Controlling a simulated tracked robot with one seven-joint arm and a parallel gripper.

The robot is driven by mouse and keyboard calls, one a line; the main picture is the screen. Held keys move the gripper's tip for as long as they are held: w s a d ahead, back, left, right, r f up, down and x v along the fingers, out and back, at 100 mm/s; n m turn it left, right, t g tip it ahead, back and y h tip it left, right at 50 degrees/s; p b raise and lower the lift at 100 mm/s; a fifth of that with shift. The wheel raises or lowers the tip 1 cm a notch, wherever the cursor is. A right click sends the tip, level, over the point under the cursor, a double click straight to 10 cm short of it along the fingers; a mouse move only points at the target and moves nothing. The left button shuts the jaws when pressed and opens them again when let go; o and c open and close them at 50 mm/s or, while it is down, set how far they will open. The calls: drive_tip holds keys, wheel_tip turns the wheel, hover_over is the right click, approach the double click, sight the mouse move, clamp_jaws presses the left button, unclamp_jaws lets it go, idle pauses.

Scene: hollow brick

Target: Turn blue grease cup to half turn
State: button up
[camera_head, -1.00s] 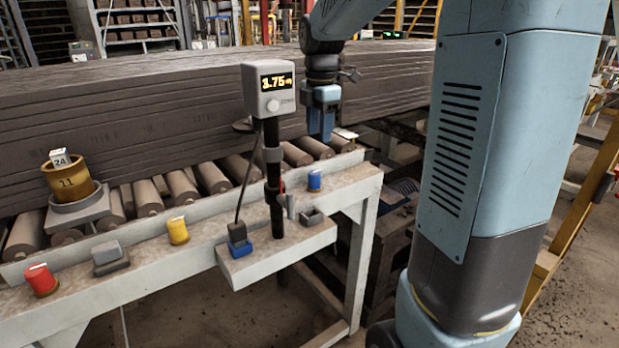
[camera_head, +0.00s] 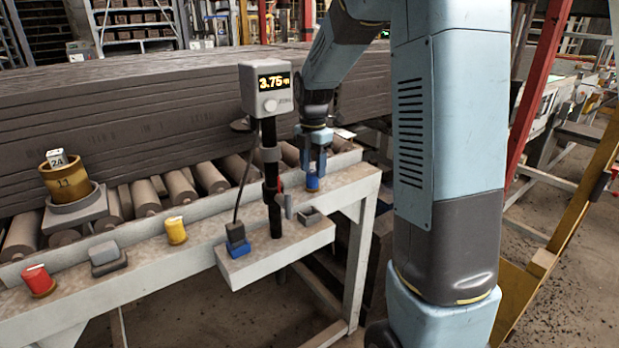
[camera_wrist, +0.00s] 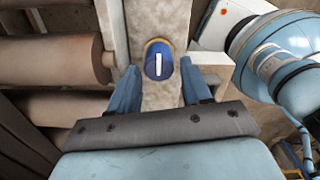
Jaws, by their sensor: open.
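The blue grease cup (camera_head: 313,183) stands on the right part of the conveyor's front rail. In the wrist view, its round blue top (camera_wrist: 158,62) carries a white mark lying along the picture's vertical, and a brass-coloured rim shows around it. My gripper (camera_head: 315,168) is open, pointing down, with its blue fingers at the cup. In the wrist view, the gripper's fingers (camera_wrist: 160,82) stand to the left and right of the cup's near side, with gaps visible. Whether the fingertips reach down beside the cup is hard to tell.
A yellow cup (camera_head: 176,231) and a red cup (camera_head: 38,280) stand farther left on the rail (camera_head: 145,236). A grey display (camera_head: 267,90) on a black post stands just left of my gripper. A stack of dark slabs (camera_head: 150,110) lies behind the rollers.

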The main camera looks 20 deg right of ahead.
sight(313, 172)
drive_tip(key=shift+f, duration=1.85)
drive_tip(key=c, duration=0.7)
drive_tip(key=shift+a, duration=0.3)
drive_tip(key=shift+c, duration=0.2)
drive_tip(key=shift+d, duration=0.3)
